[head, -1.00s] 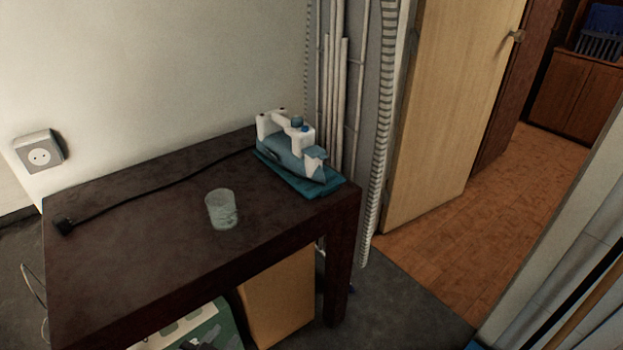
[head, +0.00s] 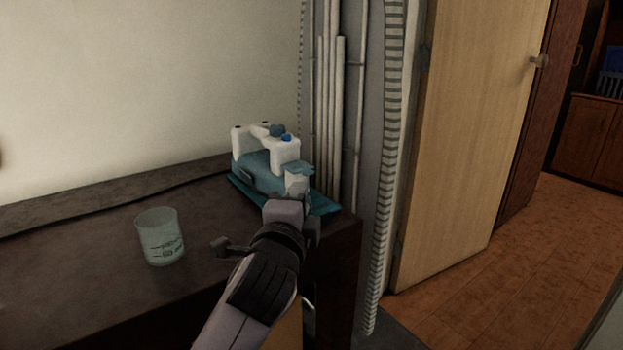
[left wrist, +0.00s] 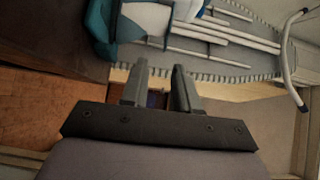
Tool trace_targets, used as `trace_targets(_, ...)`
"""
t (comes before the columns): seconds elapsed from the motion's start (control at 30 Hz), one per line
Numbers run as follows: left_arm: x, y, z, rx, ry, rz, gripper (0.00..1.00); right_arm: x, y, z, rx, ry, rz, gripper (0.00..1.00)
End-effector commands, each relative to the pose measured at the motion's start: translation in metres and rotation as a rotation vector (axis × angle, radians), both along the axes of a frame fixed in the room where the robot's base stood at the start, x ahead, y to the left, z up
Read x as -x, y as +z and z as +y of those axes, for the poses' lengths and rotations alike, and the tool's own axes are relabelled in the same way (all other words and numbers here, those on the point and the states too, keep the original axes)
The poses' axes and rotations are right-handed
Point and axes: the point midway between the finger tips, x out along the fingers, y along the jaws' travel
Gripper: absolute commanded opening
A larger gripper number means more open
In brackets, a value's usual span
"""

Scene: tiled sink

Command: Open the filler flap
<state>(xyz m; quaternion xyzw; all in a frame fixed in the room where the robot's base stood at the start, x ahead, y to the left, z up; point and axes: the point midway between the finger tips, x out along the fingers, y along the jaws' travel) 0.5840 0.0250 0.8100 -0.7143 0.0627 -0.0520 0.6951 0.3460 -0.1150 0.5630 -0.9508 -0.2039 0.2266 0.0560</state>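The iron (head: 262,172), blue with a white handle, stands on a teal pad (head: 240,190) at the table's right end. A small blue-grey piece (head: 300,169) tops its white front part; I cannot tell for sure whether this is the filler flap or whether it is open. My left gripper (head: 303,208) is just in front of the iron's front end and hides part of it and the pad. In the left wrist view its fingers (left wrist: 160,78) are apart and empty, with the iron (left wrist: 145,20) beyond them at upper left. My right gripper is not in view.
A clear glass (head: 161,237) stands on the dark table (head: 85,255), left of my arm. A black cord (head: 100,205) runs along the table's back. White pipes (head: 335,110) rise behind the iron. A wooden door (head: 465,140) is to the right.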

Motion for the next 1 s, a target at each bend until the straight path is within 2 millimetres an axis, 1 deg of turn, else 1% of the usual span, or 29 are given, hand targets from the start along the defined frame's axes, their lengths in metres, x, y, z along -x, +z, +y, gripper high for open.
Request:
trace_targets(0.07,-0.002,0.006,-0.002,-0.022,0.004,-0.013,0.30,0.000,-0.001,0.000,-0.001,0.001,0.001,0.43)
trace_targets(0.17,-0.008,0.007,-0.003,-0.032,0.007,-0.017,0.30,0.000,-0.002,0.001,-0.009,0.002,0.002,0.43)
trace_targets(0.27,-0.017,0.006,-0.005,-0.030,0.006,-0.019,0.30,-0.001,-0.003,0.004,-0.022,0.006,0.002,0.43)
trace_targets(0.5,-0.047,0.006,-0.009,-0.028,0.005,-0.017,0.30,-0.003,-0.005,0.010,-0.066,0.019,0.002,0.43)
trace_targets(0.7,-0.065,0.006,-0.012,-0.027,0.006,-0.016,0.30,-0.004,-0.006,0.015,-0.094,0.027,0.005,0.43)
trace_targets(0.83,-0.070,0.007,-0.013,-0.027,0.005,-0.016,0.30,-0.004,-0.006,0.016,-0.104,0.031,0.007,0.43)
trace_targets(1.0,-0.072,0.007,-0.013,-0.026,0.005,-0.015,0.30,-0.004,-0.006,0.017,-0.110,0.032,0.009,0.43)
